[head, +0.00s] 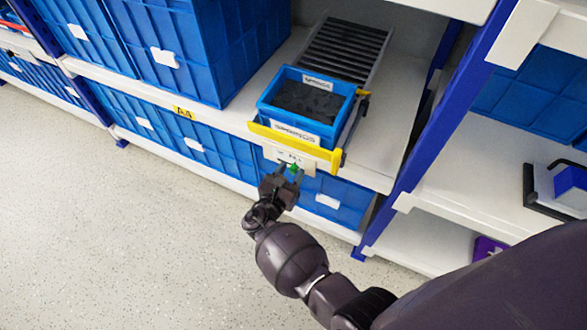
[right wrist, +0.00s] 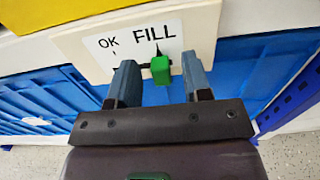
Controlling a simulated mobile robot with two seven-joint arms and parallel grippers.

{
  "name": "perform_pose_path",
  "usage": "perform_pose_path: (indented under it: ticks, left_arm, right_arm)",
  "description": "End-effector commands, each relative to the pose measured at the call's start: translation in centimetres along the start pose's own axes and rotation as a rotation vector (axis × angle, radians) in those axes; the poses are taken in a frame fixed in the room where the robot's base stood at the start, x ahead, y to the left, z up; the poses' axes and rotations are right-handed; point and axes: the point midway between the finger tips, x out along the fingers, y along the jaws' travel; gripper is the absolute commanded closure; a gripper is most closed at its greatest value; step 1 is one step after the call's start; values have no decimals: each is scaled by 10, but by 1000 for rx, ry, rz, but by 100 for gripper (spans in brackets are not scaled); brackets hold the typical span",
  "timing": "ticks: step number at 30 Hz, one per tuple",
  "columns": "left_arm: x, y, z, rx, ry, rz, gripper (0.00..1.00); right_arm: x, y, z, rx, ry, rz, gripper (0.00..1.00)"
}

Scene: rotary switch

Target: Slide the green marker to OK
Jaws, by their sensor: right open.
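The green marker (right wrist: 160,69) sits on a pale panel (right wrist: 205,38) below the words OK and FILL. It is under FILL, to the right of OK, in the right wrist view. The marker also shows small in the head view (head: 294,168). My right gripper (right wrist: 161,82) is open, with one finger on each side of the marker. A gap shows between the marker and each finger, so it is not gripped. In the head view the right gripper (head: 289,174) reaches up to the panel on the shelf's front. My left gripper is not in view.
A blue bin (head: 305,100) with dark contents stands above the panel, behind a yellow bar (head: 296,146). A roller track (head: 345,50) runs behind it. Large blue crates (head: 195,45) fill the shelf to the left. A blue post (head: 430,140) stands to the right.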

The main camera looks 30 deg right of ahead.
Motion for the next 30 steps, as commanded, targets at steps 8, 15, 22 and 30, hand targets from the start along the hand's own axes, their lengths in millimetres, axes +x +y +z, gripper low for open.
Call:
perform_pose_path:
  ticks: [8,15,22,30]
  left_arm:
    - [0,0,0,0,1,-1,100]
    - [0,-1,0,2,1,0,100]
    - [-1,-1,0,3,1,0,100]
    - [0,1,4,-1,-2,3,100]
  right_arm:
    - [-1,1,0,0,0,0,55]
    - [0,1,0,0,0,0,84]
    - [0,0,0,0,0,0,100]
    - [-1,7,-1,1,0,1,100]
